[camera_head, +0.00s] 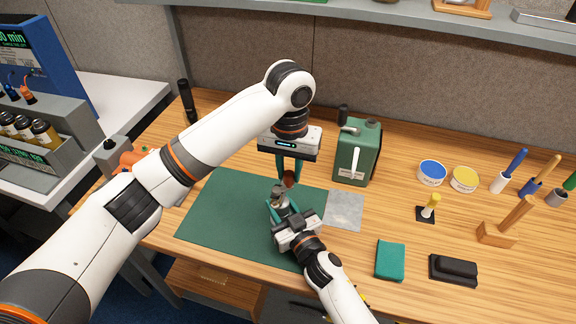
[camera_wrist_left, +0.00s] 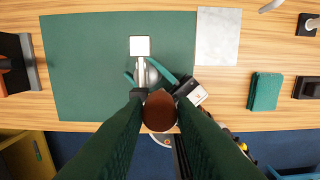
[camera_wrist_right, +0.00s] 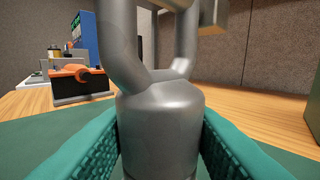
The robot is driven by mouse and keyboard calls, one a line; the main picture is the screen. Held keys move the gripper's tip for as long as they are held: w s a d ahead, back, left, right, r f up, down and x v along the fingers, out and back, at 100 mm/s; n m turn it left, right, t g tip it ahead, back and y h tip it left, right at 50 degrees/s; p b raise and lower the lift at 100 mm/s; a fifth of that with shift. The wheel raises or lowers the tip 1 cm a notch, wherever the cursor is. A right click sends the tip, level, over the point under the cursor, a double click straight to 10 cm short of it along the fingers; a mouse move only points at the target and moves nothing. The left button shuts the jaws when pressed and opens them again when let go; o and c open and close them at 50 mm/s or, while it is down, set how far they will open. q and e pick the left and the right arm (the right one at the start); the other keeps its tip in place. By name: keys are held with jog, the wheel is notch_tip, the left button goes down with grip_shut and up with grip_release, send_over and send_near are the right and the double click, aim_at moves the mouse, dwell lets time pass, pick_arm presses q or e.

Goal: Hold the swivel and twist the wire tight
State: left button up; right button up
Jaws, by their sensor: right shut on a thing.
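The grey metal swivel (camera_wrist_right: 158,125) stands upright between the fingers of my right gripper (camera_head: 283,208), which is shut on it above the green mat. Its forked upper part fills the middle of the right wrist view. My left gripper (camera_head: 289,178) points down from above, close over the swivel. A round brown knob (camera_wrist_left: 158,111) sits between its fingers (camera_wrist_left: 158,118). The fingers stand apart on either side of the knob; I cannot tell whether they grip it. The knob and fingers hide much of the swivel in the left wrist view. I cannot make out the wire clearly.
The green mat (camera_head: 222,215) lies on the wooden bench beside a grey metal plate (camera_head: 344,210). A green box with a crank (camera_head: 354,158) stands behind. A teal pad (camera_head: 390,260), a black block (camera_head: 453,268), tubs and brushes are at the right. A shelf runs above.

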pick_arm(q)
jog(key=o, duration=0.3)
jog(key=shift+o, duration=0.2)
jog(key=shift+r, duration=0.1)
jog(key=shift+r, duration=2.9)
